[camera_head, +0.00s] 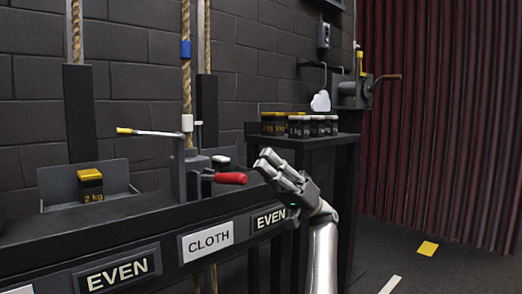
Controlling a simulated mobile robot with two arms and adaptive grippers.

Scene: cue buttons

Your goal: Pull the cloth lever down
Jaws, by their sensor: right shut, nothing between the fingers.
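A label reading CLOTH (207,241) is on the front of a dark bench. Above it stands a grey metal lever mechanism (185,165) on a rope line. A red handle (230,178) sticks out from it to the right, roughly level. A thin bar with a yellow tip (125,131) reaches out to the left, also roughly level. My right gripper (268,164) is shut and empty, just right of the red handle, with a small gap seen between them in the picture. Its depth relative to the handle is hard to tell. My left gripper is not in view.
Labels reading EVEN (118,274) flank the CLOTH label. A yellow-topped 2 kg weight (90,186) sits in a grey tray at left. Several small weights (312,125) stand on a dark side table. Another crank (387,78) is behind it. A red curtain (440,110) hangs at right.

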